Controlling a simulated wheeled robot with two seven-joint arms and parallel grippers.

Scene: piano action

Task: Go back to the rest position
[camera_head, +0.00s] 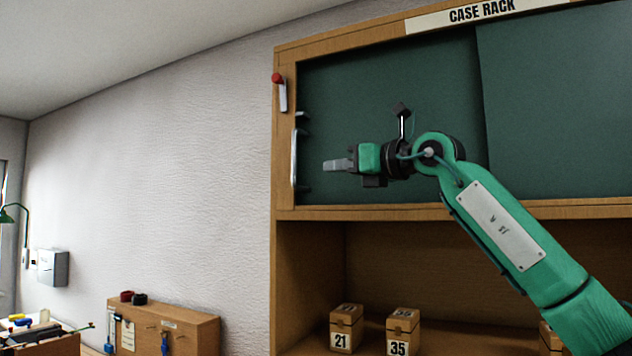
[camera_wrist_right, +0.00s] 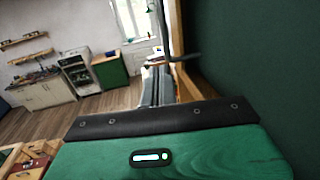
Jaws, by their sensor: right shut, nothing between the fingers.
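My right gripper (camera_head: 326,165) is shut and empty in front of the left green door (camera_head: 400,85) of the case rack. Its fingertips point left, toward the upright metal handle (camera_head: 294,160) at the door's left edge. In the head view a small gap shows between the fingertips and the handle. In the right wrist view the shut fingers (camera_wrist_right: 157,85) point away from the camera, with a grey bar beyond them and the green door along the right side. My left gripper is not in view.
The wooden case rack frame (camera_head: 284,130) carries a red-knobbed lever (camera_head: 278,80). Below the doors, an open shelf holds wooden boxes marked 21 (camera_head: 346,328) and 35 (camera_head: 402,330). A low wooden cabinet (camera_head: 190,335) stands at lower left. Space before the white wall is open.

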